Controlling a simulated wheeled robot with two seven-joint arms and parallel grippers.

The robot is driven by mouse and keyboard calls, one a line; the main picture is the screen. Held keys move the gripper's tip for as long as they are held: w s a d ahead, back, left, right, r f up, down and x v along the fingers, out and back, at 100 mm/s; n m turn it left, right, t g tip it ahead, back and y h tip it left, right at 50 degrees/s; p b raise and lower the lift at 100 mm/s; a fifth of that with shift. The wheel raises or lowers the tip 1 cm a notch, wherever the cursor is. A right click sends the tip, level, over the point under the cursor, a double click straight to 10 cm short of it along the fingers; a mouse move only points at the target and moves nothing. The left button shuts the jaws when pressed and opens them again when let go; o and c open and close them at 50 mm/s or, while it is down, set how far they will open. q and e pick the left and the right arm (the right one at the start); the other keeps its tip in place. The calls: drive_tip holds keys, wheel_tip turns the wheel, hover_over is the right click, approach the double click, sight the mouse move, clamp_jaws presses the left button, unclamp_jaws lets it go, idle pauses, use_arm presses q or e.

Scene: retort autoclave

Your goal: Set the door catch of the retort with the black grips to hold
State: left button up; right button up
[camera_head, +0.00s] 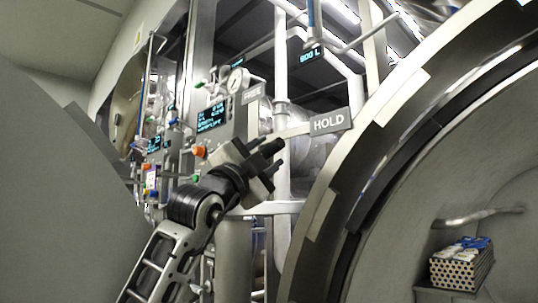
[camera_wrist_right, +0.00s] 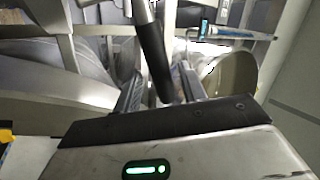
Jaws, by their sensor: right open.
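The door catch lever has a black grip (camera_head: 270,147), just left of the grey HOLD plate (camera_head: 328,122) and below a smaller plate, apparently FREE (camera_head: 252,92). My right gripper (camera_head: 257,168) is at the grip with its jaws open. In the right wrist view the black grip (camera_wrist_right: 155,62) runs down between the two fingers of my right gripper (camera_wrist_right: 160,90). I cannot tell whether either finger touches it. The lever's pivot is hidden in the head view. My left gripper is out of view.
The round retort opening (camera_head: 335,190) fills the right, with a perforated crate (camera_head: 460,268) inside. A control panel with a gauge (camera_head: 238,80) and lit displays stands behind my arm. A white pipe (camera_head: 281,80) rises beside the catch. A large grey surface (camera_head: 60,200) blocks the left.

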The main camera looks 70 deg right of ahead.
sight(266, 155)
drive_tip(key=b+v, duration=0.1)
drive_tip(key=v, duration=0.3)
drive_tip(key=shift+w+a+f, duration=0.15)
drive_tip(key=shift+a+f, duration=0.05)
drive_tip(key=shift+f, duration=0.05)
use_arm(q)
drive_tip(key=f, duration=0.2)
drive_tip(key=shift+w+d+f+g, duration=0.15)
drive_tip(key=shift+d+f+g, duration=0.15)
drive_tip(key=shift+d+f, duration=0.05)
use_arm(e)
drive_tip(key=shift+w+a+f, duration=0.1)
drive_tip(key=shift+a+f, duration=0.2)
drive_tip(key=shift+a, duration=0.3)
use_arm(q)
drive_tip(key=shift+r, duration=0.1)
